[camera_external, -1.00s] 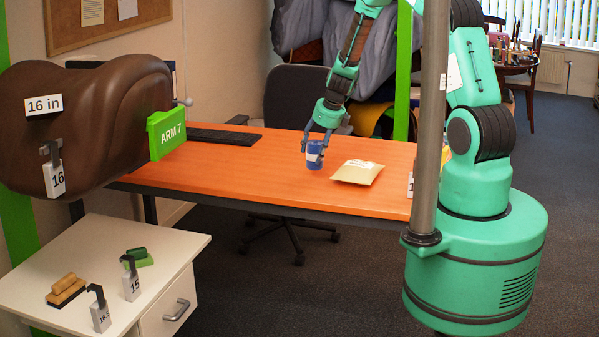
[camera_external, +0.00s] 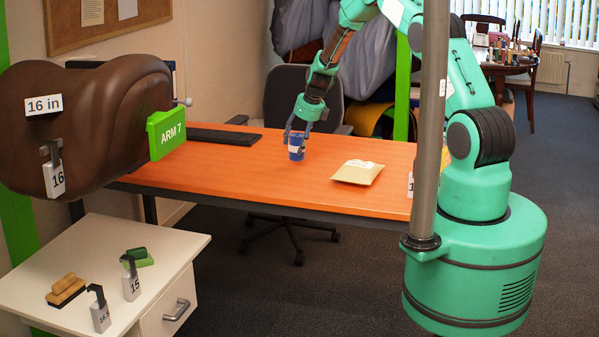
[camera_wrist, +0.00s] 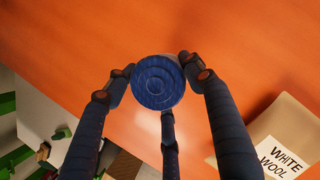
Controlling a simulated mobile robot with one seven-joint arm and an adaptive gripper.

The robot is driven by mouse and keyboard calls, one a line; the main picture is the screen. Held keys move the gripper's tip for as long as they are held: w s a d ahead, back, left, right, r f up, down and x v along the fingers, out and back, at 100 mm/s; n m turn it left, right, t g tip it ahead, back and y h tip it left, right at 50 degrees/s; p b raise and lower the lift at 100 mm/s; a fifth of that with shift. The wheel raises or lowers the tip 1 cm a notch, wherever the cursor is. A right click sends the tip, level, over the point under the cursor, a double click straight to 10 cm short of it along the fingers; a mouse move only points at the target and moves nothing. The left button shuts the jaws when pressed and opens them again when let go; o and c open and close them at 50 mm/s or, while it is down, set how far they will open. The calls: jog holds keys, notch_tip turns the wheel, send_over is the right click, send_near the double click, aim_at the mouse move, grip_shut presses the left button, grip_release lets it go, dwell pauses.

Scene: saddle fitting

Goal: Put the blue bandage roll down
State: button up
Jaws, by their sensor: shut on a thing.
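The blue bandage roll (camera_external: 296,153) with a pale label band is upright at the orange desk (camera_external: 240,180), over its middle part. My gripper (camera_external: 297,136) comes down from above and is shut on the roll's upper part. In the wrist view the roll's round blue end (camera_wrist: 158,82) sits between the dark fingers of my gripper (camera_wrist: 160,85). I cannot tell whether the roll's base touches the desk or hangs just above it.
A tan packet (camera_external: 358,172), marked "WHITE WOOL" in the wrist view (camera_wrist: 285,150), lies right of the roll. A black keyboard (camera_external: 222,136) lies at the desk's back left. A brown saddle form (camera_external: 90,120) stands at left.

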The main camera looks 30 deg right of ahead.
dwell(0.3)
jog(key=shift+w+f+b, duration=0.1)
jog(key=shift+f+b, duration=0.35)
jog(key=shift+f, duration=1.3)
jog(key=o, duration=1.2)
jog(key=shift+f, duration=0.1)
jog(key=shift+v, duration=0.9)
jog(key=p+v, duration=0.2)
jog(key=v, duration=0.8)
